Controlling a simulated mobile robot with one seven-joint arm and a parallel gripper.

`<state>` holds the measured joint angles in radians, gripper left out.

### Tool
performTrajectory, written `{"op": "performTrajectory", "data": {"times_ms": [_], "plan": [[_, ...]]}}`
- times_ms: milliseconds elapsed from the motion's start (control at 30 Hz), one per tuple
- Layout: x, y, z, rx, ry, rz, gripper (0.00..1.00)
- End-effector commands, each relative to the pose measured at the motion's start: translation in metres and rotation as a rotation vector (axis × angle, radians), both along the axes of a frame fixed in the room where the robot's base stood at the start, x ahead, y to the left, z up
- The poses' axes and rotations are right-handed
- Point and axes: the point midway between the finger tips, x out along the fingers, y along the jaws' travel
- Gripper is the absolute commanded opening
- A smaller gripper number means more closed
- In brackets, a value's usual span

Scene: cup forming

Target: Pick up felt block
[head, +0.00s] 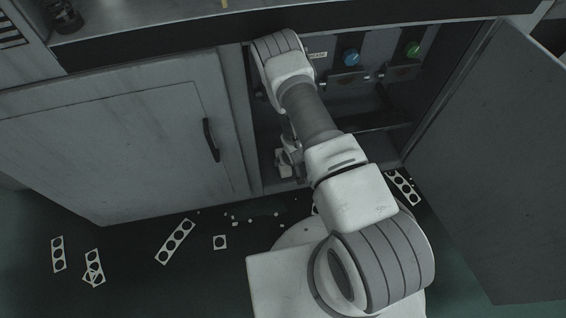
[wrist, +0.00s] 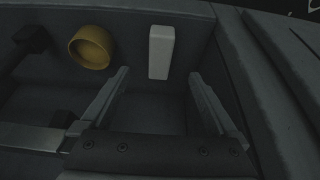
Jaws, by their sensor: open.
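A pale, upright-looking oblong block, which I take to be the felt block (wrist: 161,52), shows in the wrist view, ahead of my gripper (wrist: 159,76). My gripper is open, one finger on each side of the line to the block. Nothing is held between the fingers. The block's near end lies about level with the fingertips in the picture; I cannot tell the gap in depth. In the head view my arm reaches into the open cabinet, and my gripper is low inside and mostly hidden. The block cannot be made out surely there.
A yellow round piece (wrist: 92,48) and a dark block (wrist: 33,39) lie left of the pale block. The cabinet's left door (head: 130,150) is shut, the right door (head: 500,150) open. Blue (head: 351,57) and green (head: 413,49) knobs sit inside. Punched strips (head: 175,241) litter the floor.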

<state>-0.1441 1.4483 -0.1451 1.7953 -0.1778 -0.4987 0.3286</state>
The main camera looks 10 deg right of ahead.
Motion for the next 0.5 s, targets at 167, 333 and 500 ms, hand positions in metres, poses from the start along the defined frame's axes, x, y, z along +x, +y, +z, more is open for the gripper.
{"op": "performTrajectory", "data": {"times_ms": [167,333,500], "plan": [[0.015,0.0,-0.044,-0.001,0.0,0.002,0.95],[0.026,0.0,-0.069,0.0,0.001,0.001,0.95],[0.031,0.0,-0.077,0.0,0.001,0.001,0.95]]}}
